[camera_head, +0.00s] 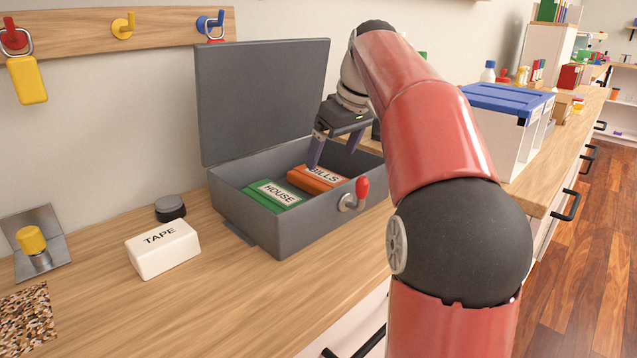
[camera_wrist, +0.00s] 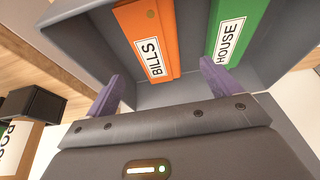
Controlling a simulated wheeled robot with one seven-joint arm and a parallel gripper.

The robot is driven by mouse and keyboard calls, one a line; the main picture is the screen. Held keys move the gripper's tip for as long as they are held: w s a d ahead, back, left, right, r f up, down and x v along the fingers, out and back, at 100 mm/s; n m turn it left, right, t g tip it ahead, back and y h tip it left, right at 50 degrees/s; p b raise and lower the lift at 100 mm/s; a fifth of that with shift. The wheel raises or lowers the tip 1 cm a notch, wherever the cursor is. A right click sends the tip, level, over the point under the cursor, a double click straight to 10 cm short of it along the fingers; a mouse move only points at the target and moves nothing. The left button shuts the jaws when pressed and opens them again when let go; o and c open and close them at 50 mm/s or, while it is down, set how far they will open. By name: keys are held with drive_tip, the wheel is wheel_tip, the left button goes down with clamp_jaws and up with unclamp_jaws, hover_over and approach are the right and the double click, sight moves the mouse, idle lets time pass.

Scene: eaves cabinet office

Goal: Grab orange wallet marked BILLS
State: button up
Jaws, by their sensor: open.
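The orange wallet marked BILLS (camera_head: 317,180) lies inside an open grey box (camera_head: 246,210) on the wooden counter, beside a green wallet marked HOUSE (camera_head: 276,195). In the wrist view, the orange wallet (camera_wrist: 148,40) shows between the two purple fingers, with the green wallet (camera_wrist: 236,30) to its right. My gripper (camera_head: 332,152) is open and empty, its fingers pointing down at the box. It is over the orange wallet's side of the box. I cannot tell whether the fingers touch the wallet.
The box's raised lid (camera_head: 262,100) stands behind the wallets. A red-handled latch (camera_head: 356,195) sits on its front wall. A white TAPE box (camera_head: 162,248) and a dark round knob (camera_head: 170,208) are to the left. A blue-lidded white container (camera_head: 507,125) stands to the right.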

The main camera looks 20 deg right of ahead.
sight(324, 178)
drive_tip(key=x, duration=0.7)
drive_tip(key=shift+d+b, duration=0.25)
drive_tip(key=shift+b, duration=0.15)
drive_tip(key=c, duration=1.1)
